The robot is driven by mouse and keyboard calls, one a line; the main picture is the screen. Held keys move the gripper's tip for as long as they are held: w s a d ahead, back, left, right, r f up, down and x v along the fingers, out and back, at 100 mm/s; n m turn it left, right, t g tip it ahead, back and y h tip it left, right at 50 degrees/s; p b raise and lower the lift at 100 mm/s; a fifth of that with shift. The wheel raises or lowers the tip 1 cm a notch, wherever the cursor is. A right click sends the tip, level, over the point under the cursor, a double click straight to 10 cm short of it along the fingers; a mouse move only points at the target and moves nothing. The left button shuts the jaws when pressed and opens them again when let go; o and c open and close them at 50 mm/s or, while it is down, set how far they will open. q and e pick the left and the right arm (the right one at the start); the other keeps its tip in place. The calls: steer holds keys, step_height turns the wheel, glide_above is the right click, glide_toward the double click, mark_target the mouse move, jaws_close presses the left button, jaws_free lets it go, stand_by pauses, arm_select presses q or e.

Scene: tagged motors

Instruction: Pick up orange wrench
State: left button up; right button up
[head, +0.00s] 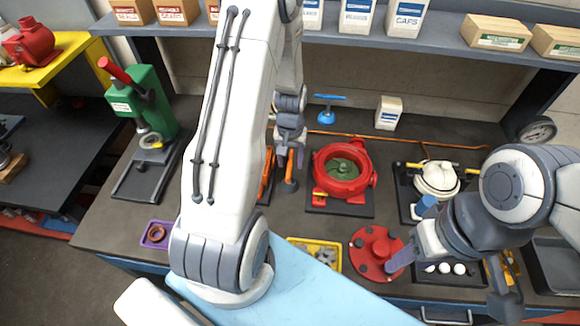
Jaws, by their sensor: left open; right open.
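An orange tool (267,178), which may be the orange wrench, shows in the head view just right of my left arm. It is partly hidden by that arm, so its full shape cannot be told. My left gripper (288,158) is open and points down above or beside this orange tool; whether they touch cannot be told. My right gripper (452,280) is open at the lower right, over the front of the bench, away from the orange tool.
A red pump housing (345,192) stands just right of my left gripper. A red flanged disc (375,245) and a yellow tray (328,242) lie in front. A green press (150,100) stands at the left. A shelf (345,37) with boxes spans the back.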

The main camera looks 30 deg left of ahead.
arm_select(q)
steer(key=shift+f, duration=1.15)
jaws_close()
stand_by(0.6)
